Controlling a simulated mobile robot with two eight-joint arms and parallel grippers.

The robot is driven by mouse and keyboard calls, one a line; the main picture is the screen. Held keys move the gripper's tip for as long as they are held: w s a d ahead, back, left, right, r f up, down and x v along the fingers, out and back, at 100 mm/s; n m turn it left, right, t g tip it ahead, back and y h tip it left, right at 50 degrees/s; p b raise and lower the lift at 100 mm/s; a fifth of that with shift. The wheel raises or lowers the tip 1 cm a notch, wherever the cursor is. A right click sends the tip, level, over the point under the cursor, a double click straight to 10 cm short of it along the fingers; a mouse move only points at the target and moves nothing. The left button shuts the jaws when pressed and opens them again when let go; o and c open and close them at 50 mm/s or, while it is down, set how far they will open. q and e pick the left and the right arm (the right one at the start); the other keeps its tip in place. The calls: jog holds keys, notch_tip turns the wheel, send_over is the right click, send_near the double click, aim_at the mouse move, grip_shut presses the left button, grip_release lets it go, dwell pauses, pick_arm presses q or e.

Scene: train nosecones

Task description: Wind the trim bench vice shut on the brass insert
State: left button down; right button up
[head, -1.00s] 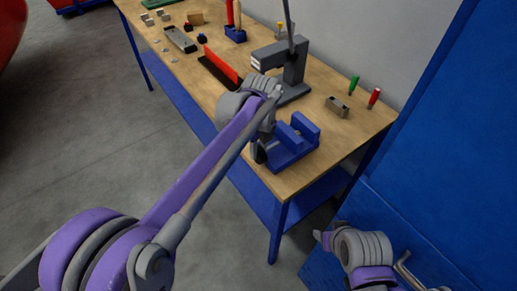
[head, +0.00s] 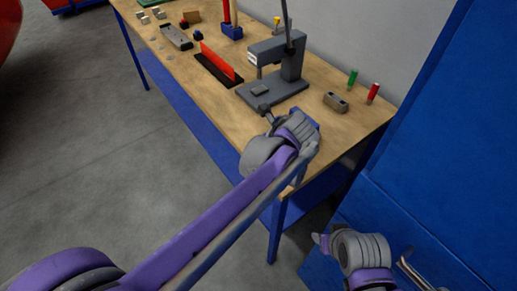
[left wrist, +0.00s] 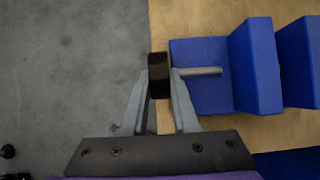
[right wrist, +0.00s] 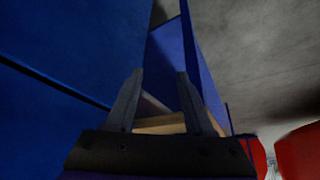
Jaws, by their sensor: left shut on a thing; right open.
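The blue bench vice (left wrist: 258,65) sits at the near end of the bench, its two upright jaws apart in the left wrist view. My left gripper (left wrist: 160,88) is shut on the vice's black handle (left wrist: 159,72), at the left end of a grey screw rod (left wrist: 205,71). In the head view my left wrist hides most of the vice; only a blue corner (head: 314,114) shows. I cannot make out a brass insert in the visible part of the jaw gap. My right gripper (right wrist: 160,78) is open and empty, low beside the blue cabinet.
A grey press (head: 280,68) stands behind the vice on the wooden bench (head: 215,100). A grey block (head: 335,103) and green (head: 352,79) and red (head: 373,93) handled tools are to its right. A blue cabinet (head: 440,170) bounds the right side. The floor at left is clear.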

dwell(0.4)
pick_arm(q)
jog(key=c, duration=0.7)
grip_release()
jog(key=v, duration=1)
jog(key=shift+s+d+r, duration=0.15)
jog(key=shift+s+r, duration=0.1)
jog(key=shift+r, duration=0.05)
